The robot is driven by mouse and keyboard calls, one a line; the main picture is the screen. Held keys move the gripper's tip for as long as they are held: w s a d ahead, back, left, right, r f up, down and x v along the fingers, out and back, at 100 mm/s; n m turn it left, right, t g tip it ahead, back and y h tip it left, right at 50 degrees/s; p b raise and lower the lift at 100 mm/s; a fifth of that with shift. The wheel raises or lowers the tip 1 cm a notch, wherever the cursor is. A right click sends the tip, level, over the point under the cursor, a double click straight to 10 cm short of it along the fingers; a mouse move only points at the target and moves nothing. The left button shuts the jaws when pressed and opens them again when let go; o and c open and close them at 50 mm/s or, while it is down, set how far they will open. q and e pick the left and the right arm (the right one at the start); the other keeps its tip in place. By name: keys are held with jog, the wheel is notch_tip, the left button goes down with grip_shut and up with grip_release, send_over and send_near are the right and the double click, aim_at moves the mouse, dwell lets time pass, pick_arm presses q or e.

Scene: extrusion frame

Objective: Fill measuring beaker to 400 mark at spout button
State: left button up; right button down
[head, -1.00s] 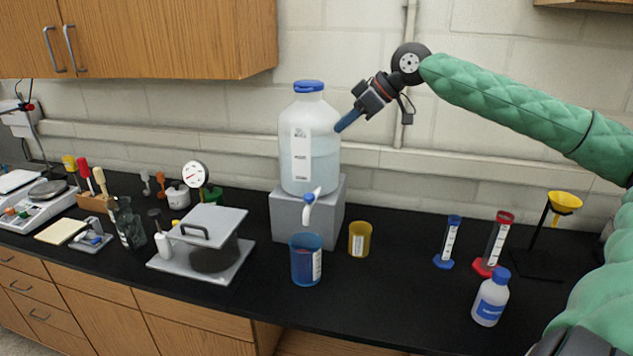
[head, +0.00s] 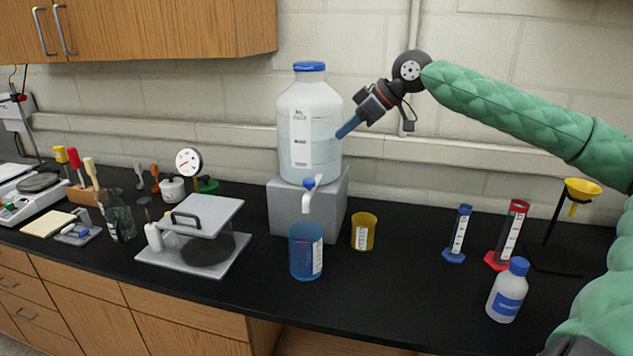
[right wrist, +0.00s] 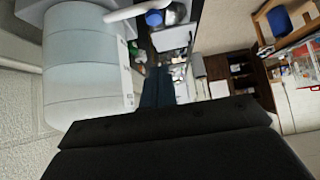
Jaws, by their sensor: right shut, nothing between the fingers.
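A blue see-through beaker (head: 306,254) with a white scale label stands upright on the black bench, below the spout (head: 308,200). The spout has a blue button (head: 309,184) and comes from a large white water bottle (head: 309,130) with a blue cap. The water level inside the beaker cannot be made out. My right gripper (head: 345,128) is shut and empty, its blue fingers at the bottle's right side, above the spout; contact cannot be told. In the right wrist view the bottle (right wrist: 85,70) fills the upper left, beside the gripper fingers (right wrist: 157,85). My left gripper is not in view.
The bottle stands on a grey block (head: 290,215). A yellow beaker (head: 364,232) stands right of the blue one. Blue (head: 459,235) and red (head: 508,236) cylinders and a capped bottle (head: 508,291) stand right. The front middle bench is clear.

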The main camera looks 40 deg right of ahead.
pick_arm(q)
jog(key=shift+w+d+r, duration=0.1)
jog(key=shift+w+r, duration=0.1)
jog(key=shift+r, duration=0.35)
pick_arm(e)
jog(key=shift+f, duration=0.2)
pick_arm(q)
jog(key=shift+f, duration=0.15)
pick_arm(e)
jog(key=shift+w+f, duration=0.1)
jog(key=p, duration=0.3)
send_over(306, 180)
jog(key=s+d, duration=0.2)
jog(key=shift+f, duration=3.4)
pick_arm(q)
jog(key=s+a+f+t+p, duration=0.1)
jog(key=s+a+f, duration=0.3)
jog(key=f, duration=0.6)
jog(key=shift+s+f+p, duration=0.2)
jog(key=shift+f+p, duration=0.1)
jog(key=shift+p, duration=0.4)
pick_arm(e)
jog(key=shift+s+a+f, duration=0.1)
jog(key=shift+a+f, duration=0.05)
jog(key=shift+f, duration=1.9)
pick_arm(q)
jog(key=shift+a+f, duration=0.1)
pick_arm(e)
jog(key=shift+f, duration=0.15)
